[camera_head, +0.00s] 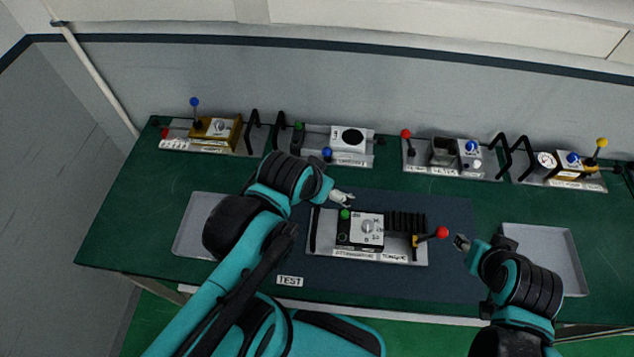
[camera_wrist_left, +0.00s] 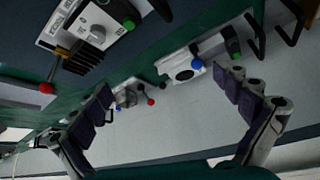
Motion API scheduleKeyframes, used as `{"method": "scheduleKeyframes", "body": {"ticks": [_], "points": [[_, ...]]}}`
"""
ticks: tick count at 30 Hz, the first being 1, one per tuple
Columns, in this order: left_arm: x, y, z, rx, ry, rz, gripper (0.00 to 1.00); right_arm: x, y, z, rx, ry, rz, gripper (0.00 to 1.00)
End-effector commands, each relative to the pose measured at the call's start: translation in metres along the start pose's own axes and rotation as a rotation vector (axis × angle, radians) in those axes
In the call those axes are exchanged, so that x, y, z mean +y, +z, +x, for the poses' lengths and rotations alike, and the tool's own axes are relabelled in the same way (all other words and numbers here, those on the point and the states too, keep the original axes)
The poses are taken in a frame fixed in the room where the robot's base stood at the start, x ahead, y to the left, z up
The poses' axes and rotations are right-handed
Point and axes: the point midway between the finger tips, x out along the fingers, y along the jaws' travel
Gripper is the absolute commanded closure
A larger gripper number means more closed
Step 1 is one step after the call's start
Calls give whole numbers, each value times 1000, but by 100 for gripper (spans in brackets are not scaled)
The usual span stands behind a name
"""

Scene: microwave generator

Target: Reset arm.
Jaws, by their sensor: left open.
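My left arm (camera_head: 262,225) reaches in from the left over the green table. My left gripper (camera_head: 341,196) is above the mat, just beyond the upper left of the central module (camera_head: 367,229). In the left wrist view its fingers (camera_wrist_left: 168,85) are spread wide with nothing between them. The module has a green knob, a dial, a black finned block and a red-ball lever (camera_head: 441,232); it also shows at upper left in the left wrist view (camera_wrist_left: 97,33). My right gripper (camera_head: 461,242) is just right of the red ball, apart from it; its jaws are too small to judge.
A dark mat (camera_head: 460,278) lies under the module. Grey trays stand at left (camera_head: 190,240) and right (camera_head: 566,255). Several modules with levers and black handles line the back, including a white one (camera_head: 348,139) and a yellow one (camera_head: 217,128). The wall is behind.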

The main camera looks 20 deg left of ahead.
Motion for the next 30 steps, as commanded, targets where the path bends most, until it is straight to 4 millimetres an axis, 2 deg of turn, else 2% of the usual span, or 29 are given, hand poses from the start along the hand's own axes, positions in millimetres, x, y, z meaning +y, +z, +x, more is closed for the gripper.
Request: {"method": "scheduleKeyframes", "body": {"ticks": [6, 14, 17, 20, 27, 30], "points": [[-12, 6, -6, 64, -25, -125, 0, 0, 0, 0, 0, 0, 0, 60], [-12, 6, -5, 64, -25, -125, 0, 0, 0, 0, 0, 0, 0, 60], [-12, 10, 1, 63, -24, -124, 0, 0, 5, 6, 0, 0, 0, 60], [-11, 20, 17, 63, -24, -124, 0, 0, 15, 22, 0, 0, 0, 60], [-7, 55, 73, 62, -24, -123, 0, 0, 54, 75, 0, 0, 0, 60], [-7, 62, 86, 62, -24, -123, 0, 0, 63, 87, 0, 0, 0, 60]]}}
